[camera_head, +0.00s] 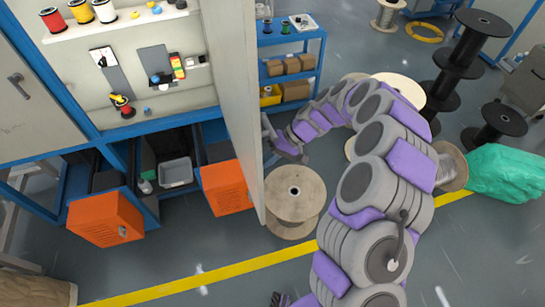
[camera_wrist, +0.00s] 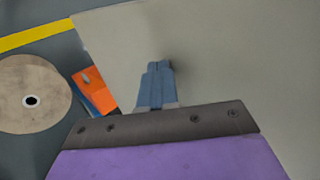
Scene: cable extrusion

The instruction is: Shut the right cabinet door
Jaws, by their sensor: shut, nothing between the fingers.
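The right cabinet door (camera_head: 236,100) is a tall pale grey panel. In the head view it stands open, swung out from the cabinet, with the shelves to its left exposed. My gripper (camera_head: 267,128) is on the right-hand, outer side of the door, close to its face. In the wrist view the door (camera_wrist: 230,70) fills most of the picture. My gripper (camera_wrist: 158,66) shows there with its fingers together and empty, pointing at the panel. I cannot tell whether the fingertips touch it.
A wooden cable spool (camera_head: 295,192) stands on the floor beside the door's lower edge. Orange lower doors (camera_head: 106,218) stand out below the cabinet. A blue shelf (camera_head: 303,47) with boxes is behind. Black spools (camera_head: 470,70) and a green bundle (camera_head: 505,173) stand right.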

